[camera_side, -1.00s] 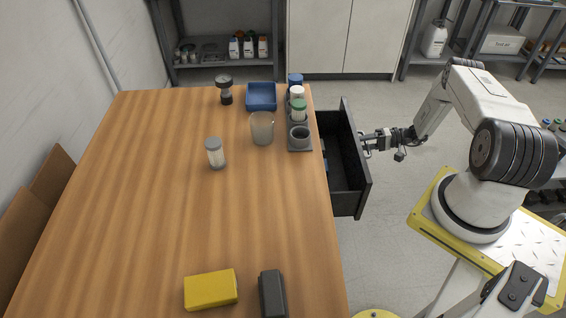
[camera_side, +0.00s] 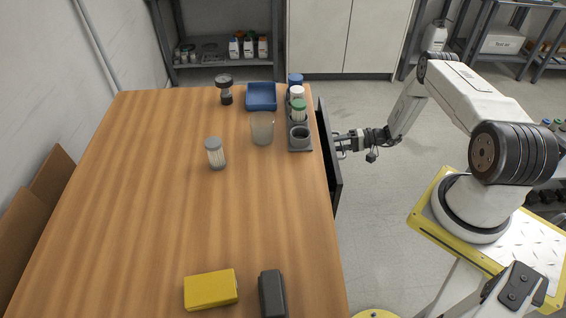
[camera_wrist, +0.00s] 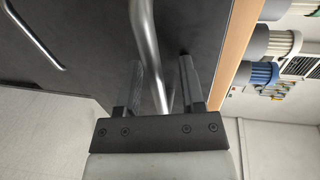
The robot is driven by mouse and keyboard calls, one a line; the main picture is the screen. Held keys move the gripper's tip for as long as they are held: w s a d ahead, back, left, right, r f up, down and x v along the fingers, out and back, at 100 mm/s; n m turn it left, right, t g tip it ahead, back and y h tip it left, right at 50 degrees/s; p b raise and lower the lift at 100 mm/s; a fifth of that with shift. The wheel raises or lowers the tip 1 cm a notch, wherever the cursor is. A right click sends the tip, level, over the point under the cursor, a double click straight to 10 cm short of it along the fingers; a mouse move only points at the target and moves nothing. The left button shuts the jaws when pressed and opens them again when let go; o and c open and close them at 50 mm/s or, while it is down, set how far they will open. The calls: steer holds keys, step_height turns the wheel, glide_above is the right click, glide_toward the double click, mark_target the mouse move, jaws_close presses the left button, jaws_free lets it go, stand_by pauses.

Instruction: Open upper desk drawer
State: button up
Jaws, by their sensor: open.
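The upper drawer's dark front (camera_side: 333,170) stands slightly out from the right side of the wooden desk (camera_side: 130,200) in the side view. Little of its inside shows. My gripper (camera_side: 341,145) is at the outer face of that front. In the wrist view, the metal bar handle (camera_wrist: 147,45) of the dark drawer front (camera_wrist: 95,45) runs between the two fingers of my gripper (camera_wrist: 162,70). The fingers are apart, one on each side of the bar. I cannot tell whether either finger touches it.
A second bar handle (camera_wrist: 36,38) shows at the wrist view's left. A rack of jars (camera_side: 299,142), a beaker (camera_side: 262,130), a blue tray (camera_side: 261,103) and a yellow box (camera_side: 211,290) stand on the desk. Floor beside the desk (camera_side: 380,210) is clear.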

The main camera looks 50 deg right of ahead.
mark_target(328, 143)
steer(key=w+a, duration=0.2)
steer(key=shift+w+a+r, duration=0.2)
steer(key=shift+w+a, duration=0.15)
steer(key=v, duration=0.6)
step_height(328, 143, up, 28)
steer(key=shift+r, duration=0.15)
stand_by(1.2)
